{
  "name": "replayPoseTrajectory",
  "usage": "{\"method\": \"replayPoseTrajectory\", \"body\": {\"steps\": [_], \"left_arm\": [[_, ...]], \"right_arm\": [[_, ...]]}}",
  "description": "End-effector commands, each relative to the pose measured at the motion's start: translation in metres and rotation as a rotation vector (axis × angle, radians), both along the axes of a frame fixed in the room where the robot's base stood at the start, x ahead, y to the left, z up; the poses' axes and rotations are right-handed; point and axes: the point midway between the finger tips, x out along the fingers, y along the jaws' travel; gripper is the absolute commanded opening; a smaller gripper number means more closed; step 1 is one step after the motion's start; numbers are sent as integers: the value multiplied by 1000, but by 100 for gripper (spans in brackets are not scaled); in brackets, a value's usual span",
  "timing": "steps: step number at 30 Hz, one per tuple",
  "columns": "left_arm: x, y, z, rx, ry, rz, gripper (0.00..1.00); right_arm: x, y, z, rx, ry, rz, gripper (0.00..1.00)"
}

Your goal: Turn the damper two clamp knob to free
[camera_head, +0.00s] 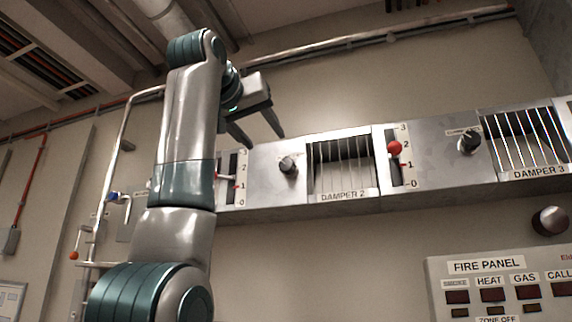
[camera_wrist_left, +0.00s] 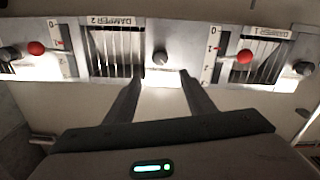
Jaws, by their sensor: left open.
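The long grey damper panel has a louvred window labelled DAMPER 2 (camera_head: 342,182). A dark round knob with a pale face (camera_head: 288,166) is just left of that window; small marks by it are unreadable. This knob also shows in the left wrist view (camera_wrist_left: 160,57), which is upside down. My left gripper (camera_head: 265,141) is open and empty, up and left of the knob in the head view. In the left wrist view its fingers (camera_wrist_left: 162,75) point at the panel, with the knob just beyond the gap between the tips, apparently untouched. My right gripper is out of view.
A red-balled lever (camera_head: 394,148) on a 0-3 scale stands right of the DAMPER 2 window, then another dark knob (camera_head: 470,142) and the DAMPER 3 window (camera_head: 525,140). A second red ball (camera_wrist_left: 244,56) is near DAMPER 1. A fire panel (camera_head: 485,266) is below right.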

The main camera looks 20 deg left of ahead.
Motion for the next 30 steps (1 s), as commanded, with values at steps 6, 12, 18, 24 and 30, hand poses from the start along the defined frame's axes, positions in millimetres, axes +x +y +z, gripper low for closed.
{"method": "replayPoseTrajectory", "body": {"steps": [6,12,18,24,30], "left_arm": [[21,-1,1,0,3,-1,49],[46,-2,1,0,4,-1,49],[80,-3,2,1,4,-1,49],[112,-4,2,1,4,-1,49],[140,-5,2,1,4,-1,49]], "right_arm": [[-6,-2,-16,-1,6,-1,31],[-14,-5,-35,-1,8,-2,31],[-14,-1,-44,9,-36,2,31],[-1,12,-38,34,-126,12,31],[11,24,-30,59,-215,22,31]]}}
